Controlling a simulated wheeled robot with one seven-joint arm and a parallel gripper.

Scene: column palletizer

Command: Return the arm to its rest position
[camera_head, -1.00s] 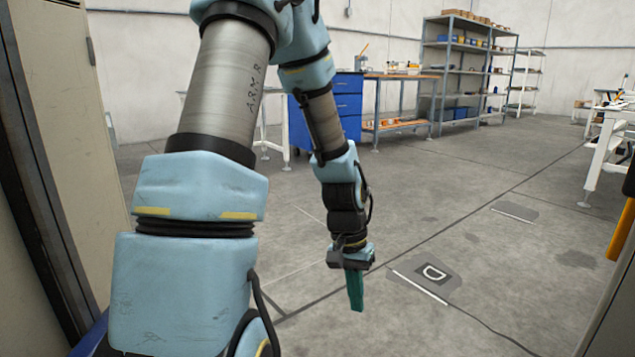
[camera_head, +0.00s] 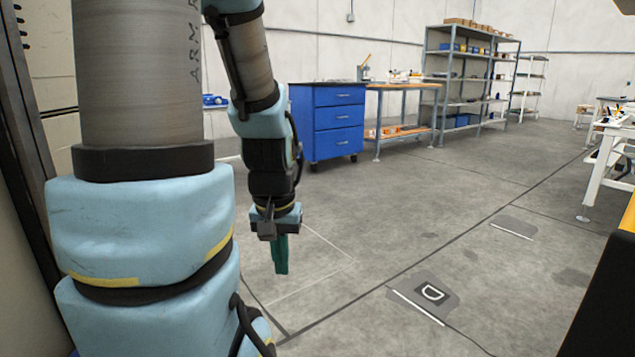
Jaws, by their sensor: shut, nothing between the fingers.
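My arm is light blue and grey and fills the left part of the head view. It rises out of the top of the picture and its forearm comes back down. My gripper (camera_head: 281,255) has teal fingers, points down and hangs over bare floor. The fingers are together with nothing between them. It touches nothing that I can see. The upper bend of the arm is outside the picture.
A blue drawer cabinet (camera_head: 327,128) stands behind my gripper, with a workbench (camera_head: 402,86) and grey shelving (camera_head: 430,66) beyond. A white table (camera_head: 602,165) is at the right. A tall cabinet or frame edge (camera_head: 18,160) is close at the left. The middle floor (camera_head: 430,215) is clear.

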